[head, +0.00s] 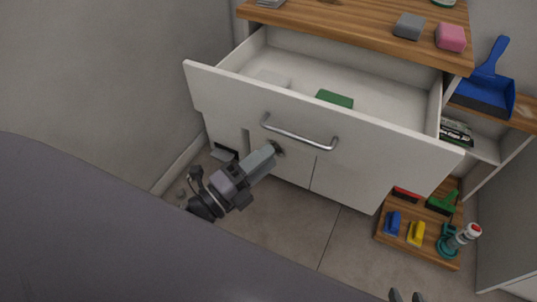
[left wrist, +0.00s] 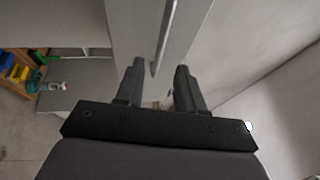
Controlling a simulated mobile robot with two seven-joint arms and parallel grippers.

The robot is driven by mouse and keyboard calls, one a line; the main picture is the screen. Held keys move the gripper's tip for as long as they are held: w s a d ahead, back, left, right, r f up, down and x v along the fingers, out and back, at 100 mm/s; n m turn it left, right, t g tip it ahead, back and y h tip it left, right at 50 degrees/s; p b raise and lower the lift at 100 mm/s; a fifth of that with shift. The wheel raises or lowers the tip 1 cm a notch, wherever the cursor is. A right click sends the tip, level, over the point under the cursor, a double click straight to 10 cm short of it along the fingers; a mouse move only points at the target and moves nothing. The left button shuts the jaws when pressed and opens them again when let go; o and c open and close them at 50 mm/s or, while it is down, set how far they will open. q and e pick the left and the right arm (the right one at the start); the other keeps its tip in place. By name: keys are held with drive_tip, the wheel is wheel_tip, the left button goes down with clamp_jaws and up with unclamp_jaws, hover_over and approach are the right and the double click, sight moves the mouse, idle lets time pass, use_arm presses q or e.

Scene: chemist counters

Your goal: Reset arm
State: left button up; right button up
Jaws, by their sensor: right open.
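My left gripper (head: 268,155) is in front of the white cabinet, just below and left of the metal handle (head: 298,135) of the pulled-out drawer (head: 330,118). In the left wrist view its two fingers (left wrist: 158,88) are spread with nothing held between them. The handle (left wrist: 165,38) shows beyond the gap between the fingertips, apart from them. Only the dark fingertips of my right gripper (head: 406,296) show at the bottom edge of the head view, spread apart and empty. The rest of the right arm is out of view.
The open drawer holds a green item (head: 334,98) and a pale item. A grey block (head: 409,26) and a pink block (head: 451,37) lie on the wooden counter (head: 350,30).

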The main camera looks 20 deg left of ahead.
idle(0.4)
use_arm(q)
drive_tip(key=s+f+n+g+y, duration=0.3)
drive_tip(key=s+f+n+g, duration=0.15)
drive_tip(key=f+n, duration=0.5)
drive_tip(key=s+f+n+g+y, duration=0.35)
drive_tip(key=s+f+n, duration=0.25)
drive_tip(key=n, duration=0.7)
wheel_tip(320, 180, up, 13)
drive_tip(key=a+m+p, duration=0.1)
drive_tip(key=a+p, duration=0.1)
drive_tip(key=p, duration=1.2)
drive_tip(key=shift+s+a+p, duration=0.15)
drive_tip(key=shift+a+p, duration=0.1)
drive_tip(key=shift+p, duration=0.05)
drive_tip(key=shift+f, duration=0.1)
